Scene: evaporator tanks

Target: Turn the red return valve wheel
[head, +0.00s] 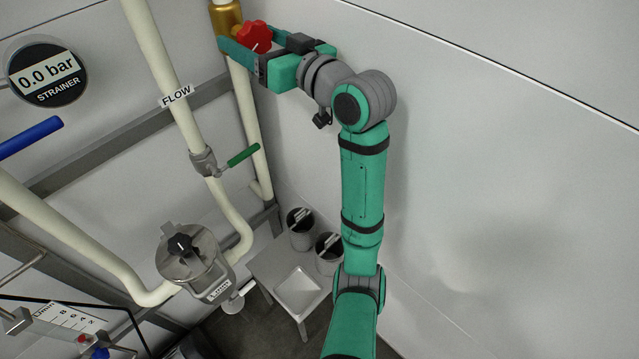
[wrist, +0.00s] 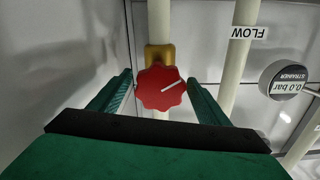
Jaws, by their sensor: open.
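The red return valve wheel (head: 255,37) is a lobed knob with a white line on its face. It sits on a brass valve body (head: 226,18) on a pale vertical pipe at the top of the head view. In the wrist view the red wheel (wrist: 161,88) is near the middle, in front of the brass body (wrist: 160,57). My gripper (head: 240,45) is open, with one finger on each side of the wheel. In the wrist view gaps show between the wheel and both fingers (wrist: 162,92). Part of the far finger is hidden behind the wheel in the head view.
A pipe marked FLOW (head: 177,95) and a green-handled valve (head: 241,155) stand left of my arm. A round gauge (head: 47,72) reads 0.0 bar, STRAINER. A strainer pot (head: 187,254) and a small table (head: 262,268) are below. The wall (head: 500,180) at right is bare.

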